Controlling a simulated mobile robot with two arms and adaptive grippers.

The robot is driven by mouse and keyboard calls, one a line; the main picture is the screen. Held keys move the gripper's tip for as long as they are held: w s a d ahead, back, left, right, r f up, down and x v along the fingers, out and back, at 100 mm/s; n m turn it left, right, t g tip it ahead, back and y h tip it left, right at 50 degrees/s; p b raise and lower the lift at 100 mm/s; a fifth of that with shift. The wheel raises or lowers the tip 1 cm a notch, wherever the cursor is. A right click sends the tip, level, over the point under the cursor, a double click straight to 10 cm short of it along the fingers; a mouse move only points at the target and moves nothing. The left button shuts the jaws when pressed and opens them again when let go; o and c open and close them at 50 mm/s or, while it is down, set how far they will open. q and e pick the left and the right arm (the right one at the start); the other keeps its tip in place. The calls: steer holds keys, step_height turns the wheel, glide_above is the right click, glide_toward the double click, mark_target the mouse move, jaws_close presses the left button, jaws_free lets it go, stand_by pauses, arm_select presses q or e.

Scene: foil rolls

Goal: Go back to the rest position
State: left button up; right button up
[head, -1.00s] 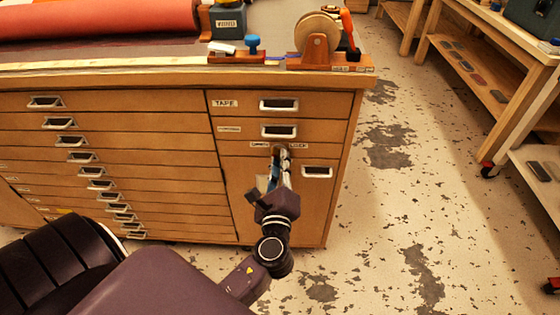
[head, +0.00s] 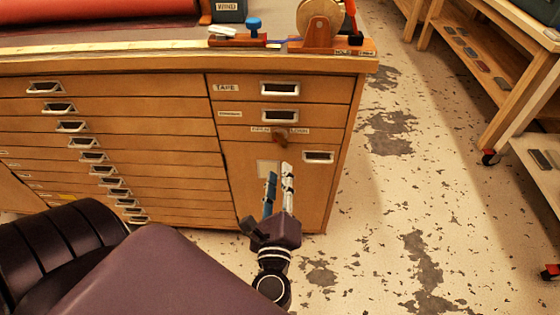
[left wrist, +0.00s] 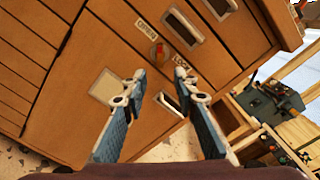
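In the left wrist view the left gripper (left wrist: 165,88) also shows open. There the knob (left wrist: 158,53) sits beyond the fingertips, between two labels, one of which reads LOCK. My right gripper is not in view.
The cabinet has drawers with metal handles (head: 280,89). On its top lie a red roll (head: 95,18) and a tape dispenser (head: 320,28). Wooden shelving (head: 490,75) stands at the right. The worn floor (head: 385,220) between is clear.

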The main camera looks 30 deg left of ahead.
arm_select(q)
steer(key=shift+v, duration=0.85)
